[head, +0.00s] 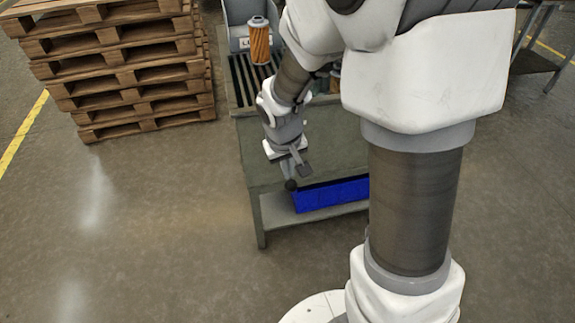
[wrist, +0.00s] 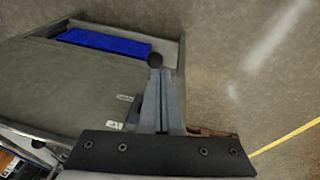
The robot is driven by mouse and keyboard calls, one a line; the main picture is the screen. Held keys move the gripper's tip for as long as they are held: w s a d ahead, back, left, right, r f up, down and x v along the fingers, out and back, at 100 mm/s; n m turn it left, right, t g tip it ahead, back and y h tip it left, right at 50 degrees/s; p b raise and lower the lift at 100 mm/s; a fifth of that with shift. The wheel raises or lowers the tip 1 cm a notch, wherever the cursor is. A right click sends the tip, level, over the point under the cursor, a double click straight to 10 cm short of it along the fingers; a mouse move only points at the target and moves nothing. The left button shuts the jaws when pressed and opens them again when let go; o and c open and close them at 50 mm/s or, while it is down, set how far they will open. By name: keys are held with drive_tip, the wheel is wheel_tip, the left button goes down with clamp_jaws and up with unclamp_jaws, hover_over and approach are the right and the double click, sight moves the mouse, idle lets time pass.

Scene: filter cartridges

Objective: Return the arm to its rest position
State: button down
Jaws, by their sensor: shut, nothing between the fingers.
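My gripper (head: 290,183) hangs fingers down at the left front corner of the grey-green table (head: 262,165). In the wrist view its two fingers (wrist: 160,75) are together with nothing held between them, and a dark round tip shows at their end. My arm is bent forward over the table from its column. An orange filter cartridge (head: 259,42) with a dark top stands upright at the table's back, apart from my gripper. Part of another brownish thing (head: 335,82) shows behind my arm, mostly hidden.
A blue bin (head: 332,195) sits on the table's lower shelf; it also shows in the wrist view (wrist: 103,42). A dark slatted rack (head: 243,82) lies at the table's back left. Stacked wooden pallets (head: 125,75) stand at left.

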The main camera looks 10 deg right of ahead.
drive_tip(key=shift+s+a+r, duration=0.15)
drive_tip(key=shift+s+r, duration=0.75)
drive_tip(key=shift+r, duration=0.15)
drive_tip(key=s+d+r+m+t+y+p, duration=0.1)
drive_tip(key=s+d+r+t+p, duration=0.15)
drive_tip(key=s+r, duration=1.5)
wheel_tip(320, 180, up, 19)
drive_tip(key=w+p, duration=0.2)
drive_tip(key=p, duration=1.4)
drive_tip(key=shift+a+f+t, duration=0.2)
drive_tip(key=shift+a+t, duration=0.15)
drive_tip(key=shift+a, duration=0.05)
drive_tip(key=shift+w, duration=0.1)
